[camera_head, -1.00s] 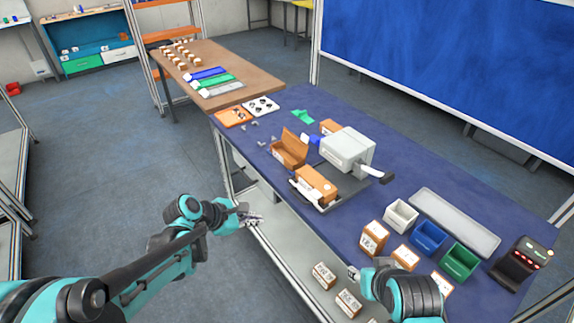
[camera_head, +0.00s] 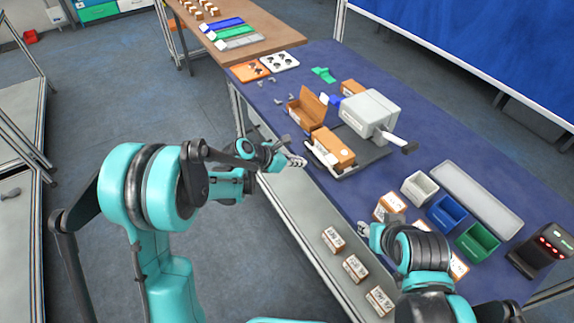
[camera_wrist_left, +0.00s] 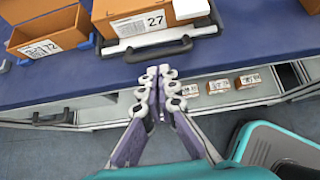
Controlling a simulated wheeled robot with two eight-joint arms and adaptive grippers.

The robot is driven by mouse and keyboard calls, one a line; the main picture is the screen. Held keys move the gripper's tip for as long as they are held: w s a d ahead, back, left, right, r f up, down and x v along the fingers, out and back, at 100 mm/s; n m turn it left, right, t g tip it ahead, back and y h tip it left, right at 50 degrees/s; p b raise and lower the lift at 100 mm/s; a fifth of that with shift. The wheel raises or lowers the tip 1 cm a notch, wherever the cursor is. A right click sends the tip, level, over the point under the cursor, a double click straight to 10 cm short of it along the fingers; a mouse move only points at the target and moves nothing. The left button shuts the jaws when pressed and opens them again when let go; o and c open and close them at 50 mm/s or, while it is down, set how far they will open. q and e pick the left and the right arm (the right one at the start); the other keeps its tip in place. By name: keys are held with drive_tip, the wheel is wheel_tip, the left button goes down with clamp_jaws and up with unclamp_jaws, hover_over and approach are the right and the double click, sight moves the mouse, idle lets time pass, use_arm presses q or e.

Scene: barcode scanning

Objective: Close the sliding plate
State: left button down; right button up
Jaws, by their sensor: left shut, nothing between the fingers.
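In the left wrist view the handle (camera_wrist_left: 158,51) runs along the front of the plate, below the box marked 27 (camera_wrist_left: 150,20). My left gripper (camera_head: 297,161) is shut and empty, its fingertips (camera_wrist_left: 160,72) just short of the handle and apart from it. My right gripper (camera_head: 362,229) is near the table's front edge; its fingers are mostly hidden.
An open orange-brown bin (camera_head: 307,110) stands left of the plate. A white bin (camera_head: 418,188), a blue bin (camera_head: 446,213) and a green bin (camera_head: 477,242) stand to the right, by a scanner (camera_head: 540,250). Boxes (camera_head: 355,268) lie on the lower shelf.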

sight(331, 145)
use_arm(q)
drive_tip(key=shift+w+d+f, duration=0.15)
drive_tip(key=shift+w+d, duration=0.45)
drive_tip(key=shift+d, duration=0.15)
drive_tip(key=w+d, duration=0.2)
drive_tip(key=d, duration=0.1)
drive_tip(key=w+d, duration=0.3)
drive_tip(key=d, duration=0.1)
drive_tip(key=w+d, duration=0.2)
drive_tip(key=d, duration=0.1)
drive_tip(key=shift+w+d+b, duration=0.2)
drive_tip(key=shift+w+b, duration=0.05)
drive_tip(key=shift+b, duration=0.05)
